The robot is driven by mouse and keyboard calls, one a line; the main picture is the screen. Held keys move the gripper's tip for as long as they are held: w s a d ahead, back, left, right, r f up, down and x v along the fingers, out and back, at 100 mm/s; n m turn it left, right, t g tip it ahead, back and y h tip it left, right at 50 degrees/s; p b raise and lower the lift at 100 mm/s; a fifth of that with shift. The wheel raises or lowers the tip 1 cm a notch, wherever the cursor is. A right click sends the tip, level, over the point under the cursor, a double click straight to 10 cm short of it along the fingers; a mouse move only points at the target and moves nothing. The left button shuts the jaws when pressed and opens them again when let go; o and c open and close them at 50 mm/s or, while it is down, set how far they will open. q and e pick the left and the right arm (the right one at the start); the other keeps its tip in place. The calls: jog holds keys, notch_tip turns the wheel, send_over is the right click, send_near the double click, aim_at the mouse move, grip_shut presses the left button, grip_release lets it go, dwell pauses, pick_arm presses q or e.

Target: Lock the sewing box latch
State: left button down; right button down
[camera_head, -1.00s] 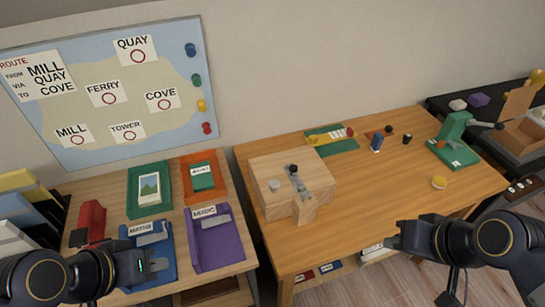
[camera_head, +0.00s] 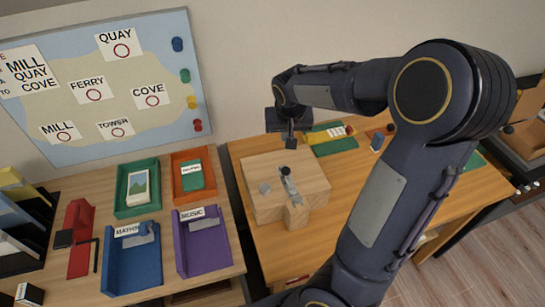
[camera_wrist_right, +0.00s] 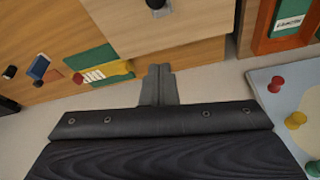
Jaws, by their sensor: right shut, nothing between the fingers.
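The sewing box (camera_head: 262,168) is a pale wooden block at the left of the desk. On its top is a grey metal latch strip (camera_head: 291,186) with a black knob (camera_head: 286,171) at its far end. A small grey piece (camera_head: 265,188) sits left of it. My right gripper (camera_head: 291,142) points down just behind and above the box, shut and empty, apart from the knob. In the right wrist view, its closed fingers (camera_wrist_right: 160,72) reach toward the box (camera_wrist_right: 125,25); the knob (camera_wrist_right: 155,3) is cut by the top edge. My left gripper is out of view.
My right arm covers much of the desk's right side. Coloured trays, including a purple one (camera_head: 205,259), fill the left table. The wall map stands behind.

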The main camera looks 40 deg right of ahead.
jog(key=x, duration=1)
jog(key=shift+f, duration=0.2)
jog(key=s, duration=0.1)
jog(key=s+a+p, duration=0.1)
jog(key=s+a, duration=0.1)
jog(key=shift+r, duration=0.35)
jog(key=shift+s+f, duration=0.1)
jog(key=shift+s, duration=0.15)
